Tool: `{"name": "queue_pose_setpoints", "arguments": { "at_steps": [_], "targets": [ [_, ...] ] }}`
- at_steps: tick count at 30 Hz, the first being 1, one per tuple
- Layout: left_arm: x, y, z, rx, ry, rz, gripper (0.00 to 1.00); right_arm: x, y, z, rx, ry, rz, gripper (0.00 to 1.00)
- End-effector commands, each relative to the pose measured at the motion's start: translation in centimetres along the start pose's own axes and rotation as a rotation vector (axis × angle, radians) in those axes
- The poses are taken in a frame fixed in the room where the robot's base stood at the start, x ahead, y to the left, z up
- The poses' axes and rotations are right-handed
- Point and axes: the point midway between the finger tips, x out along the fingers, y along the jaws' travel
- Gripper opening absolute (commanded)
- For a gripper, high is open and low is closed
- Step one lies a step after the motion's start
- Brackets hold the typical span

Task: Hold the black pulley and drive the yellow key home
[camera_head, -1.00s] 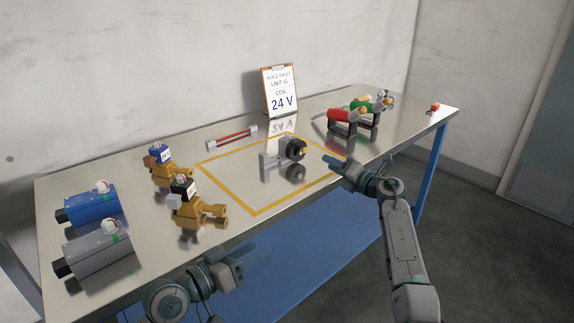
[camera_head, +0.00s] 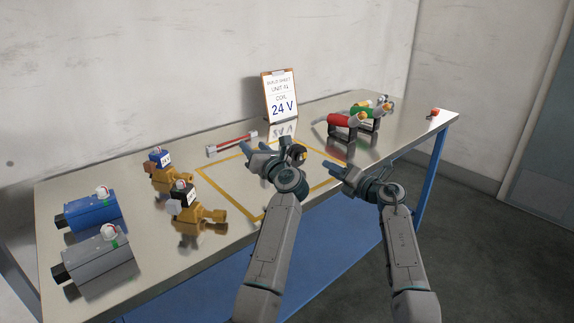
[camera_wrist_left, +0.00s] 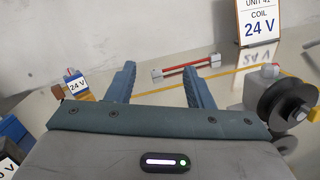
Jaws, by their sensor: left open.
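The black pulley (camera_wrist_left: 283,98) sits on a grey motor-like body at the right of the left wrist view, with a yellow piece, likely the key (camera_wrist_left: 303,113), at its hub. In the head view the pulley (camera_head: 298,153) is mostly hidden behind my left gripper (camera_head: 254,158). My left gripper is open and empty over the yellow-outlined area; its two fingers (camera_wrist_left: 158,80) stand apart, to the left of the pulley in the wrist view. My right gripper (camera_head: 340,170) is beside the outlined area's right edge, apart from the pulley; its finger gap is unclear.
A red bar with white ends (camera_head: 231,144) lies behind the outlined area. Two brass valves (camera_head: 205,216) and blue and grey motors (camera_head: 98,262) stand left. Red and green handled tools (camera_head: 342,121) rest on stands at right. A 24 V sign (camera_head: 280,97) stands behind.

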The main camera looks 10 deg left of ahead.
Motion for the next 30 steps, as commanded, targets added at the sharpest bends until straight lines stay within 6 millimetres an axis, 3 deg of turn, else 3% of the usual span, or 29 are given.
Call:
{"name": "queue_pose_setpoints", "arguments": {
  "at_steps": [1,6,14,19,30],
  "targets": [
    [-0.6,-1.6,0.0,-0.068,0.084,0.001,0.47,0.0,0.0,0.0,0.000,0.000,0.000,0.36],
    [-3.2,-5.4,-1.1,-0.230,0.331,0.032,0.47,0.0,0.0,0.0,0.000,0.000,0.000,0.36],
    [-5.9,-7.7,-1.7,-0.311,0.504,0.073,0.47,0.0,0.0,0.0,0.000,0.000,0.000,0.36],
    [-4.8,-7.8,-2.5,-0.314,0.515,0.079,0.47,0.0,0.0,0.0,0.000,0.000,0.000,0.36],
    [1.1,-7.7,-5.8,-0.312,0.513,0.079,0.47,0.0,0.0,0.0,0.000,0.000,0.000,0.36]
  ]
}}
